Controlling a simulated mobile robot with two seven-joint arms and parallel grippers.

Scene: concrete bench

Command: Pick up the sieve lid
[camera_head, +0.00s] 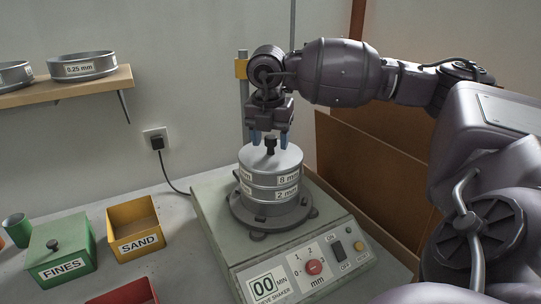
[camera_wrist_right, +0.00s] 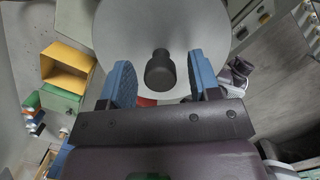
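The sieve lid (camera_head: 259,159) is a round grey metal disc with a black knob (camera_head: 270,146) at its centre. It lies on top of the sieve stack (camera_head: 272,190), whose labels read 8 mm and 2 mm. My right gripper (camera_head: 270,137) points down over the knob, its two blue fingers apart. In the right wrist view the knob (camera_wrist_right: 160,70) lies between the open fingers (camera_wrist_right: 163,84), with clear gaps on both sides. Whether the fingertips reach down to the knob's height is hard to tell. My left gripper is not in view.
The stack stands on the sieve shaker (camera_head: 225,225), with a red button and switches in front. A green FINES box (camera_head: 62,250) and a yellow SAND box (camera_head: 134,228) stand at left. A wooden shelf (camera_head: 70,84) holds more sieves. A brown panel (camera_head: 370,180) stands behind at right.

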